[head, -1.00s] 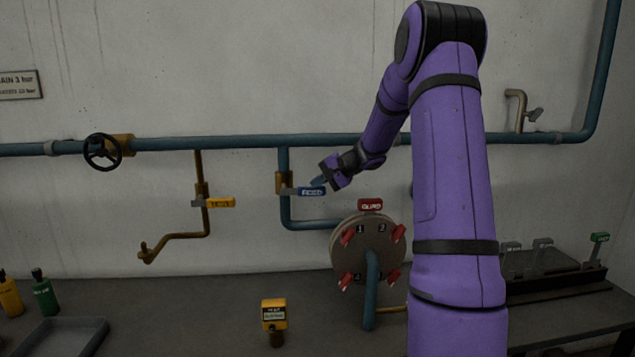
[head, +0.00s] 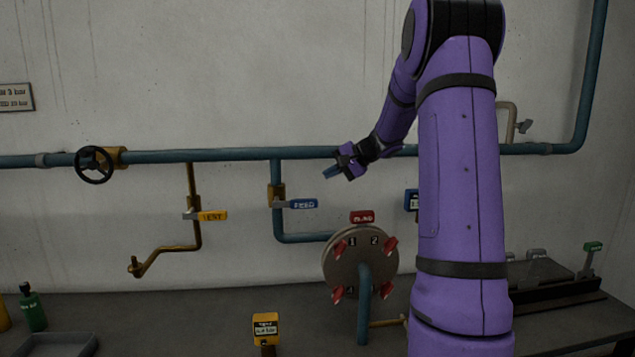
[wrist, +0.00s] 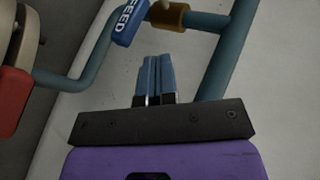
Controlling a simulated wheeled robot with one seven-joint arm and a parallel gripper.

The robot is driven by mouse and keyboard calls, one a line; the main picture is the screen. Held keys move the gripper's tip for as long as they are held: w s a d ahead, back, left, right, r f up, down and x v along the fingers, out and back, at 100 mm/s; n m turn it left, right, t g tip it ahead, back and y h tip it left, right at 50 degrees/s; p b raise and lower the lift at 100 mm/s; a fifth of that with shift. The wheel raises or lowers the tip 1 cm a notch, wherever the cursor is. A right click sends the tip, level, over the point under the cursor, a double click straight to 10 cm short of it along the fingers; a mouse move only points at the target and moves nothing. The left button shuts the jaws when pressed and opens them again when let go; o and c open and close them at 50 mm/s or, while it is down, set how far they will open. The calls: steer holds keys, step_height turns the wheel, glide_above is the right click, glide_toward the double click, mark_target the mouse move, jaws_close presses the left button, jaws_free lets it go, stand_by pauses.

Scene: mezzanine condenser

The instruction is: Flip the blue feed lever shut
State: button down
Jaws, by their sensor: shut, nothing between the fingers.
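The blue feed lever (head: 303,204) sits on a brass valve (head: 276,195) on a vertical teal pipe. Its handle points right, horizontal and across the pipe. In the wrist view the lever (wrist: 131,22) shows at the top, beyond the fingertips, with its FEED label readable. My gripper (head: 328,173) is above and right of the lever's handle end, apart from it. In the wrist view my gripper's fingers (wrist: 153,62) are together with nothing between them.
A yellow vent lever (head: 212,215) is to the left. The main teal pipe (head: 225,155) runs behind my gripper. Wall space around the lever is bare.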

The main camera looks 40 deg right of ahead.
steer(key=shift+v, duration=1.45)
steer(key=s+a+r+n+g, duration=0.1)
steer(key=s+a+n+g, duration=0.15)
steer(key=a, duration=0.55)
steer(key=s+a+r+n+g+h, duration=0.1)
steer(key=s+a, duration=0.3)
steer(key=a, duration=0.4)
steer(key=s+a+r+n+g, duration=0.1)
steer(key=s+a+n, duration=0.15)
steer(key=a, duration=0.45)
steer(key=s+a+f+n+h, duration=0.1)
steer(key=s+a, duration=0.4)
steer(key=s, duration=0.5)
steer(key=s+a+f+n+h, duration=0.2)
steer(key=s+a+n+h, duration=0.1)
steer(key=s, duration=0.8)
steer(key=shift+a+f+n+h, duration=0.25)
steer(key=shift+a+n+h, duration=0.15)
steer(key=shift+a+n, duration=0.5)
